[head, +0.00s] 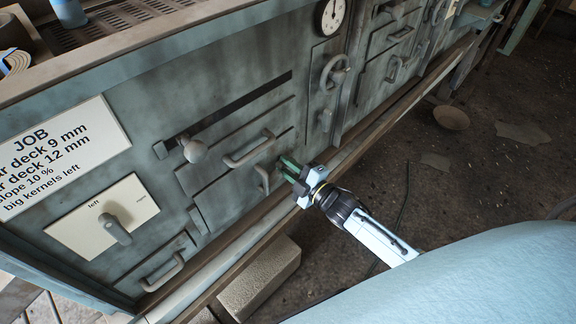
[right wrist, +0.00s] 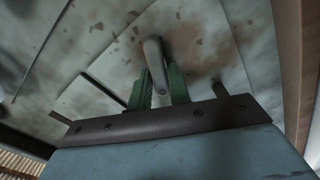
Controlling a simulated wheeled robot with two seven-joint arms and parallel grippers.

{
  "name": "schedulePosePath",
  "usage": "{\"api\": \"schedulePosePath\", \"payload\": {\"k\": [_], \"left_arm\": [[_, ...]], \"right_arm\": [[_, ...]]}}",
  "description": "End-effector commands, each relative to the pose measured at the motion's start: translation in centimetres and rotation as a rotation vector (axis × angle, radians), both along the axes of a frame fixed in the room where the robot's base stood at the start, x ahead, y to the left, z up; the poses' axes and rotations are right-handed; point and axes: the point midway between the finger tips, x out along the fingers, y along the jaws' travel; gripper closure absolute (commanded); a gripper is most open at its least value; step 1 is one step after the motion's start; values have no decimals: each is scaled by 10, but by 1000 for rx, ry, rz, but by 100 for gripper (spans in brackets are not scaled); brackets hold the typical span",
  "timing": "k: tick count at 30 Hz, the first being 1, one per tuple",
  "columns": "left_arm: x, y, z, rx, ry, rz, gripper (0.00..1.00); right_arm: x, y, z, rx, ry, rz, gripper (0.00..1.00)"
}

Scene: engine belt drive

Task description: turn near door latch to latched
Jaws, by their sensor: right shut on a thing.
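The near door latch (right wrist: 154,58) is a grey, rounded lever on the worn metal front in the right wrist view. My right gripper (right wrist: 160,88) has its green fingers shut on it, one on each side. In the head view my right gripper (head: 286,166) is against the lower machine front, just right of a small grey handle (head: 262,179). The fingers hide most of the latch there, so its exact angle cannot be told. My left gripper is not in view.
A bar handle (head: 249,149), a round knob (head: 194,151) and a lever on a white plate (head: 117,230) stick out from the machine front. A ledge (head: 225,245) runs along its foot. A pale block (head: 262,278) lies below. The floor right of my arm is mostly open.

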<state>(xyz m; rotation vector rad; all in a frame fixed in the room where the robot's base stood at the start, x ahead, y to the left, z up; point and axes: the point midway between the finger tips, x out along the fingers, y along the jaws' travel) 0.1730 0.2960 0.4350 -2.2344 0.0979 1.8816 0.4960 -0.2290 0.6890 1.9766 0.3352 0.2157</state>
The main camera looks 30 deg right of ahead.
Motion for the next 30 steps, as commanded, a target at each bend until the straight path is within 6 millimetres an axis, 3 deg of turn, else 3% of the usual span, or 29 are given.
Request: {"api": "schedulePosePath", "payload": {"k": [15,30], "left_arm": [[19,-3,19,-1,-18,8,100],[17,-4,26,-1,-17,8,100]], "right_arm": [[0,0,-4,-332,-115,-2,100],[0,0,-4,-401,-139,-2,100]]}}
